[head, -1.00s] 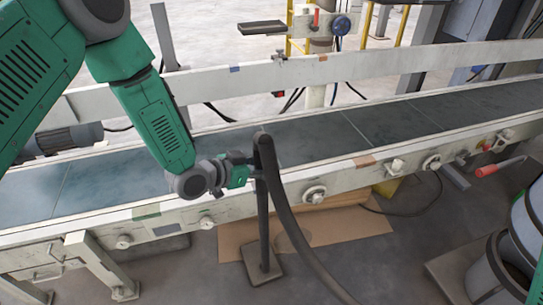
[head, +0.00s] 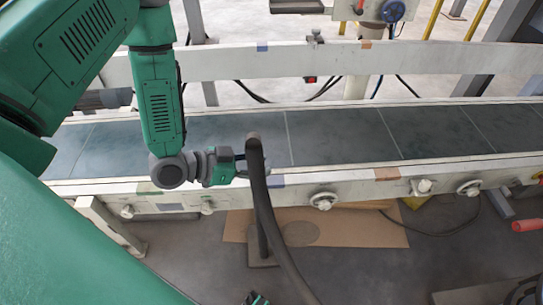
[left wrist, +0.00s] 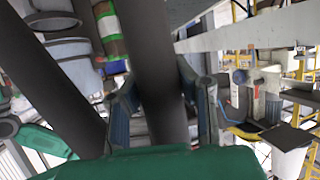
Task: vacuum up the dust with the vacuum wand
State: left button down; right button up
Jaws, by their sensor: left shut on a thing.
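My left gripper (head: 228,166) is shut on the dark vacuum wand (head: 261,205) near its top, over the near rail of the conveyor. The wand also shows between the two fingers (left wrist: 165,100) in the left wrist view. It stands near upright, with its flat foot (head: 264,258) low by the near edge of a brown cardboard sheet (head: 365,228). A greyish round patch, which looks like the dust (head: 301,234), lies on the cardboard just right of the foot. A small green and black part at the bottom edge may be my right gripper (head: 256,299).
A thick dark hose (head: 288,262) bends from the wand's top down to the bottom edge. The conveyor belt (head: 340,138) crosses the view between pale rails, with knobs (head: 323,201) along the near one. A red handle (head: 526,225) is at the right. Grey floor (head: 420,265) is open in front.

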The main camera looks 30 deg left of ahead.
pick_arm(q)
jog(key=shift+w+a, duration=0.1)
jog(key=w+d+b, duration=0.2)
jog(key=w+d, duration=0.5)
jog(key=d, duration=0.4)
jog(key=w+d+b, duration=0.2)
jog(key=w+d, duration=0.5)
jog(key=d, duration=0.4)
jog(key=shift+w, duration=0.35)
pick_arm(e)
jog(key=shift+a+f, duration=0.1)
jog(key=shift+f, duration=1.9)
pick_arm(q)
jog(key=s+d+r+p, duration=0.1)
jog(key=s+d+p, duration=0.2)
jog(key=s+d, duration=0.2)
jog(key=s+d+r+p, duration=0.1)
jog(key=s+d+p, duration=0.2)
jog(key=s, duration=0.7)
jog(key=shift+d+r, duration=0.15)
jog(key=shift+d, duration=0.95)
pick_arm(e)
notch_tip(320, 180, up, 6)
jog(key=shift+r, duration=0.25)
pick_arm(q)
jog(key=shift+w, duration=0.1)
